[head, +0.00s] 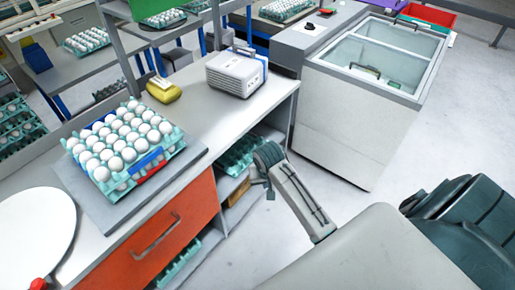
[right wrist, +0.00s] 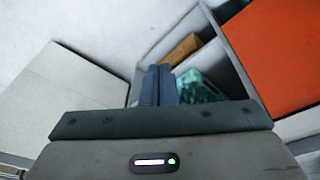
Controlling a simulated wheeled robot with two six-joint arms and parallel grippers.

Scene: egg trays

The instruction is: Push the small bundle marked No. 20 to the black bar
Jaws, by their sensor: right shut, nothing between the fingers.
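A small yellow bundle (head: 164,91) with a pale tag lies on the grey counter, behind the egg tray; I cannot read its number. I cannot pick out a black bar for certain in either view. My right gripper (head: 270,192) hangs in front of the counter's open shelves, below the counter top and well away from the bundle. In the right wrist view its two dark fingers (right wrist: 159,83) are together, with nothing between them. My left gripper is not in view.
A teal tray (head: 176,158) of white eggs stands on a grey board (head: 88,199) left of my right gripper. A grey box-shaped device (head: 236,75) stands right of the bundle. A glass-topped chest (head: 345,125) stands to the right. Bare counter lies between tray and device.

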